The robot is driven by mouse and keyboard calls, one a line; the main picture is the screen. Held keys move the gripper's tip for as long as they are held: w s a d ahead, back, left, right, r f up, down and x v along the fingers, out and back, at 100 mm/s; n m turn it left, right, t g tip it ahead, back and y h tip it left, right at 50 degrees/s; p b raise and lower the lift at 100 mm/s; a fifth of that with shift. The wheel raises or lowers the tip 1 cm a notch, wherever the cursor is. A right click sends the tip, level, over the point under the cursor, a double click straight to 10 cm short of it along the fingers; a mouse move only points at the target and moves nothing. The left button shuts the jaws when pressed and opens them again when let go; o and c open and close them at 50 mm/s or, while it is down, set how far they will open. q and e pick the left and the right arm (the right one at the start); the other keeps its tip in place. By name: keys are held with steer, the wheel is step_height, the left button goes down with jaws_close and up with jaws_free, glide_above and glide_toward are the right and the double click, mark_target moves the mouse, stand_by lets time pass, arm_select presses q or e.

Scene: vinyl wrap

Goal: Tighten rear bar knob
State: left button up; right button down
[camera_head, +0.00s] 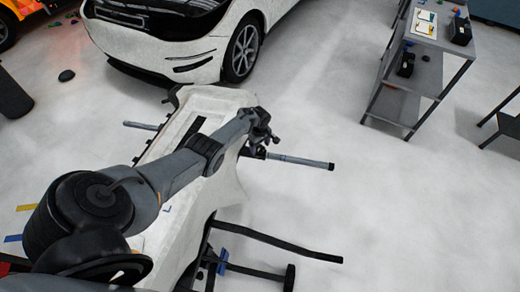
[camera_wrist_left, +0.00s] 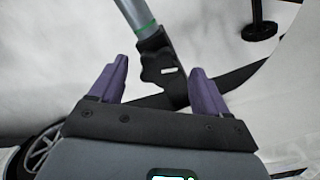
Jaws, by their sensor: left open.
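A white bumper panel (camera_head: 190,112) lies on a dark stand. A grey bar (camera_head: 300,161) with a black end cap sticks out to the right from under it; the bar also shows in the left wrist view (camera_wrist_left: 135,14). My left gripper (camera_head: 262,136) is over the panel's right edge, close to the bar's inner end. In the left wrist view its purple fingers (camera_wrist_left: 158,66) are apart, with a black clamp piece (camera_wrist_left: 162,62) at the bar's end showing between them. I cannot tell whether they touch it, nor make out the knob clearly. My right gripper is not in view.
A white car (camera_head: 170,45) stands behind the panel. A grey shelf cart (camera_head: 425,70) with small items is at the upper right. Dark stand legs (camera_head: 280,243) reach out at the bottom. The floor to the right of the bar is clear.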

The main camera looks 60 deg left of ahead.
arm_select(q)
steer(key=shift+f, duration=0.3)
steer(key=c, duration=1)
